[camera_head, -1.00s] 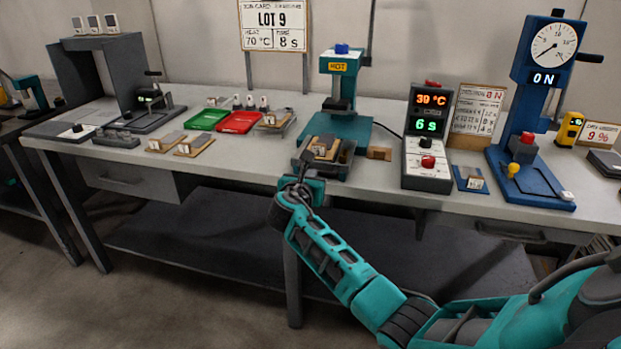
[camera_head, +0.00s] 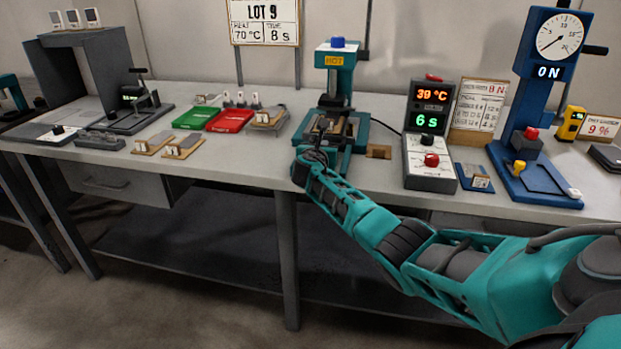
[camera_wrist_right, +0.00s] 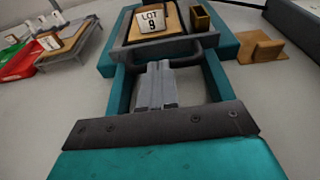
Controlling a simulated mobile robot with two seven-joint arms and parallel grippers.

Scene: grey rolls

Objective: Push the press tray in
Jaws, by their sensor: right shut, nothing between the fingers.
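The teal press (camera_head: 337,80) stands on the bench with its grey tray (camera_head: 347,128) low in its base, under the head. In the right wrist view the tray (camera_wrist_right: 178,48) carries a tan board with a "LOT 9" tag (camera_wrist_right: 152,20) and has a dark handle (camera_wrist_right: 208,46) along its front. My right gripper (camera_wrist_right: 158,68) is shut and empty, its fingertips at the handle; I cannot tell whether they press on it. In the head view this gripper (camera_head: 312,158) is at the press front, partly hiding the tray. My left gripper is out of view.
A control box (camera_head: 432,135) reading 39 °C and 6 s stands right of the press, with a small tan block (camera_head: 379,151) between. A blue gauge press (camera_head: 545,100) is farther right. Green (camera_head: 198,117) and red (camera_head: 230,120) trays lie left.

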